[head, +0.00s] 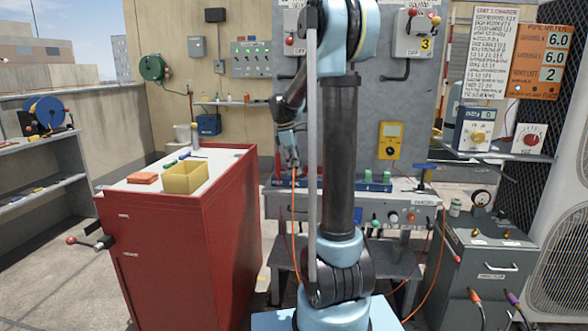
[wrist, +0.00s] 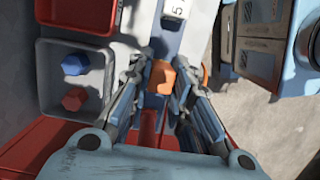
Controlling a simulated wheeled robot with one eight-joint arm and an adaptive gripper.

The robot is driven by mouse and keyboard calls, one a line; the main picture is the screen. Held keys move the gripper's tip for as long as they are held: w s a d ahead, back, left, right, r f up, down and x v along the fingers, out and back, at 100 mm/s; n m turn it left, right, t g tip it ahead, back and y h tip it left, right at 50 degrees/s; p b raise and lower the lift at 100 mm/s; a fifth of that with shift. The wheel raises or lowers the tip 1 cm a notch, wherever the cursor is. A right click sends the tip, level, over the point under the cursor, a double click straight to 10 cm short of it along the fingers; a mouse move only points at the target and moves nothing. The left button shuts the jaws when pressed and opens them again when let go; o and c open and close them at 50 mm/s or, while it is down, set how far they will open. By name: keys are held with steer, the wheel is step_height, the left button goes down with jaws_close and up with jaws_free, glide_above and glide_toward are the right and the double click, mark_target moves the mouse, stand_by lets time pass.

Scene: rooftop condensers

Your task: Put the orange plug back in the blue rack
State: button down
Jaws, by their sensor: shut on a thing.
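My gripper (head: 291,160) hangs over the left part of the grey bench in the head view. In the wrist view its fingers (wrist: 160,88) are shut on the orange plug (wrist: 161,77). An orange cable (head: 294,205) hangs below the gripper in the head view. The plug is too small to make out there. A low blue rack (head: 374,187) with green-topped pieces stands on the bench, right of my arm, which hides part of the bench. The gripper is apart from the visible part of the rack.
The wrist view shows a grey tray (wrist: 44,103) with a blue piece (wrist: 75,63) and a red piece (wrist: 74,99). A red cabinet (head: 178,245) bearing a yellow bin (head: 185,179) stands left of the bench. A grey cabinet (head: 490,265) stands at right.

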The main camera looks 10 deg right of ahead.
steer(key=shift+f, duration=0.45)
stand_by(0.3)
steer(key=c, duration=1.4)
jaws_free()
steer(key=shift+o, duration=0.2)
steer(key=shift+r, duration=0.15)
steer(key=s+v, duration=0.1)
steer(key=v, duration=1)
steer(key=s+d+f+m, duration=0.1)
steer(key=s+m, duration=0.2)
steer(key=s, duration=0.5)
steer(key=s+f+m+t+y, duration=0.1)
steer(key=s+f+m, duration=0.4)
steer(key=s+f, duration=0.5)
steer(key=s+d+f+m+t+y, duration=0.1)
steer(key=s+f+m+t, duration=0.1)
steer(key=s+f+m, duration=0.4)
steer(key=s+f, duration=0.5)
steer(key=s, duration=0.5)
steer(key=shift+s+d, duration=0.2)
steer(key=shift+s, duration=0.1)
